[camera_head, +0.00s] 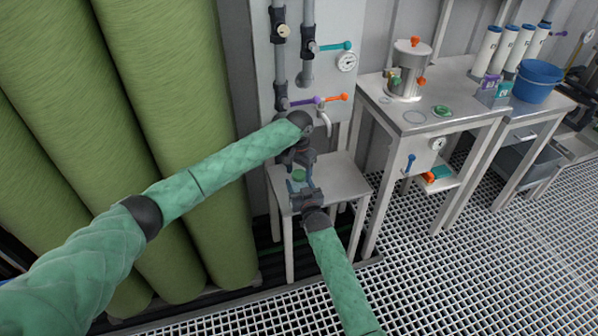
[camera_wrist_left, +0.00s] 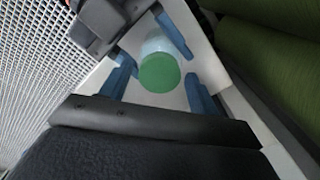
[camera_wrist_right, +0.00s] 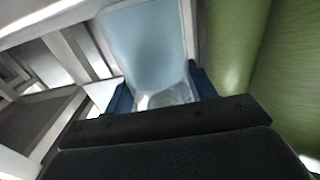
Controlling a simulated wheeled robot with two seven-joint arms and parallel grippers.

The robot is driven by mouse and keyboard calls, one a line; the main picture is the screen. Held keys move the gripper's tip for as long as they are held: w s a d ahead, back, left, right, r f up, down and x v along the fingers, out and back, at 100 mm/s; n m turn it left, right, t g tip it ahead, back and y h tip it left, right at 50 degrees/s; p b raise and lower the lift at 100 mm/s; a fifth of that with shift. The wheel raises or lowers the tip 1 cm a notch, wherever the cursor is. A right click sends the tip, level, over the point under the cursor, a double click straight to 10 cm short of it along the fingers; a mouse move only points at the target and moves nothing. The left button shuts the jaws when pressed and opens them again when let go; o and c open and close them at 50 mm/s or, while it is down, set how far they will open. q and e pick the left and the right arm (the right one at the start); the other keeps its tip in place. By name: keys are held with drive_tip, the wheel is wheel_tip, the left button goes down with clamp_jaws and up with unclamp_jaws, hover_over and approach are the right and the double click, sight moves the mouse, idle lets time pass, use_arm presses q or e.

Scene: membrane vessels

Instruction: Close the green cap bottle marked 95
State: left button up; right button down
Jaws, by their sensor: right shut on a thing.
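The bottle (camera_wrist_right: 148,45) is pale blue and translucent; its body fills the space between my right gripper's blue fingers in the right wrist view. My right gripper (camera_head: 303,196) is shut on it, over the small table. A round green cap (camera_wrist_left: 160,73) shows face-on in the left wrist view, against the bottle (camera_wrist_left: 155,44); it also shows in the head view (camera_head: 299,176). I cannot tell whether it is seated. My left gripper (camera_wrist_left: 160,90) is above the cap, its blue fingers apart on either side with visible gaps. No marking 95 is legible.
The small grey table (camera_head: 343,182) stands below both grippers, beside large green cylinders (camera_head: 165,120). Behind it are pipes and valves on a panel (camera_head: 345,20).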

use_arm(q)
drive_tip(key=shift+o, duration=0.3)
wheel_tip(320, 180, up, 12)
idle(0.6)
use_arm(e)
drive_tip(key=shift+c, duration=2.1)
unclamp_jaws()
drive_tip(key=shift+s, duration=0.1)
